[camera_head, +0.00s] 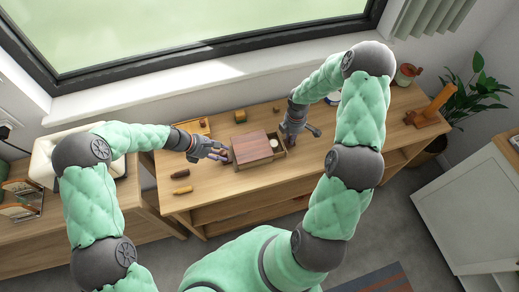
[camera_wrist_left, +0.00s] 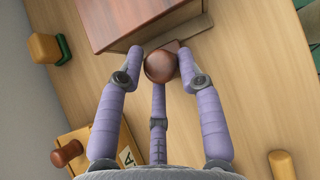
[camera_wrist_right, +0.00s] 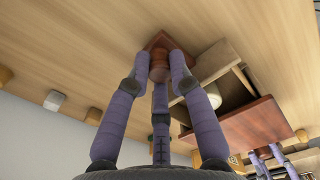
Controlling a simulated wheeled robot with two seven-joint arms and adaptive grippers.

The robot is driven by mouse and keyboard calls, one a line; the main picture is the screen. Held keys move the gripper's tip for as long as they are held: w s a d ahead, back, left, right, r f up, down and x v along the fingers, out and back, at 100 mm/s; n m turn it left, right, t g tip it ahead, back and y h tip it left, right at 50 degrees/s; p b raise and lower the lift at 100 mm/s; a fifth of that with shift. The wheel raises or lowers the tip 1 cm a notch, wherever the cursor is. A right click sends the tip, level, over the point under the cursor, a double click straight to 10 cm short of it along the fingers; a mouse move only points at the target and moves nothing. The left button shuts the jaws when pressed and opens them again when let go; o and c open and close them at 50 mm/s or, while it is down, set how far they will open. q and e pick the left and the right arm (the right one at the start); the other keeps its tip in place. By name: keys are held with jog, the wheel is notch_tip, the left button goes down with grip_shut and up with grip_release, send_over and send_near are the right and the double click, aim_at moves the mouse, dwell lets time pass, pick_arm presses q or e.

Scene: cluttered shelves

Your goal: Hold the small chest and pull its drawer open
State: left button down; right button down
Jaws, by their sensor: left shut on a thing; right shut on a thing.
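The small chest (camera_head: 253,149) has a reddish-brown top and stands on the wooden table (camera_head: 230,193). Its drawer (camera_head: 278,143) sticks out on the right side; the right wrist view shows the open drawer (camera_wrist_right: 215,62) with a pale round thing (camera_wrist_right: 180,101) inside. My right gripper (camera_head: 293,140) is shut on the drawer's brown knob (camera_wrist_right: 158,72). My left gripper (camera_head: 224,152) is at the chest's left side, its fingers closed around a round brown knob (camera_wrist_left: 160,66). The chest also shows in the left wrist view (camera_wrist_left: 125,18). The gripping fingers partly hide both knobs.
An orange wooden object (camera_head: 428,107) stands at the right end. The table's front middle is clear.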

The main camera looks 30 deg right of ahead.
jog(key=shift+s+d, duration=0.2)
jog(key=shift+d, duration=0.55)
jog(key=shift+s+d, duration=0.15)
jog(key=shift+d, duration=0.6)
jog(key=shift+s+d, duration=0.15)
jog(key=shift+d, duration=0.25)
jog(key=c, duration=1)
grip_release()
jog(key=shift+c, duration=0.2)
notch_tip(320, 180, up, 12)
